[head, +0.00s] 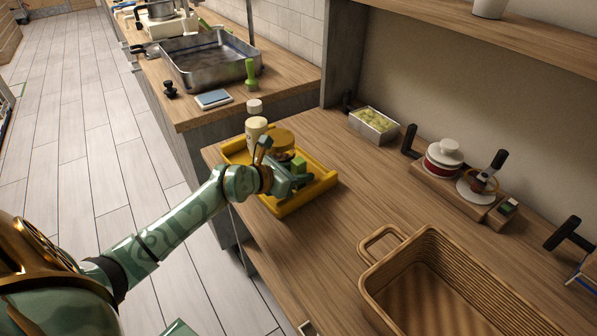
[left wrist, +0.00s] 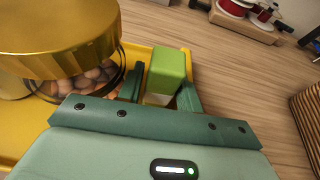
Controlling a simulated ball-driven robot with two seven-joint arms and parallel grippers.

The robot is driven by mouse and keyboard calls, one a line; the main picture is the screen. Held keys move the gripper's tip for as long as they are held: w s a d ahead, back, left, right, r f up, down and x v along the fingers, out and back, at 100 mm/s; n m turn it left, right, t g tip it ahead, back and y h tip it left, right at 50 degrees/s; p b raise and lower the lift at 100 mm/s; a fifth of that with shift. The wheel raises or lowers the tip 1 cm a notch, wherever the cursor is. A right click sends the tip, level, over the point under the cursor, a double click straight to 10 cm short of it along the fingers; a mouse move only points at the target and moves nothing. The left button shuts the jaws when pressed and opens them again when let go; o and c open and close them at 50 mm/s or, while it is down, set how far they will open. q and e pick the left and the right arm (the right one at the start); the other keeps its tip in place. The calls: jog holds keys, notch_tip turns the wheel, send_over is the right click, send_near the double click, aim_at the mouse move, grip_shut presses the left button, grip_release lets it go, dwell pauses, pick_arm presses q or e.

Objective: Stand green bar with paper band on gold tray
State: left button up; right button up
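The gold tray (head: 291,207) lies on the near left end of the wooden counter; part of it shows in the left wrist view (left wrist: 28,140). My left gripper (head: 297,180) is low over the tray's right part. Its fingers (left wrist: 160,90) stand close on both sides of the green bar (head: 299,163) and look shut on it. In the left wrist view the green bar (left wrist: 168,66) is upright, with a pale paper band (left wrist: 158,99) low down. Its lower end is hidden, so I cannot tell whether it touches the tray. My right gripper is out of view.
A gold-lidded jar (head: 283,140) stands on the tray beside the bar, with a cream bottle (head: 256,132) behind it. A wicker basket (head: 440,285) is at the lower right. A metal tin (head: 374,126) and a wooden rack (head: 455,192) stand along the wall. The middle counter is clear.

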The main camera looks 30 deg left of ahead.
pick_arm(q)
jog(key=shift+r, duration=0.25)
jog(key=p+v, duration=0.3)
jog(key=v, duration=0.9)
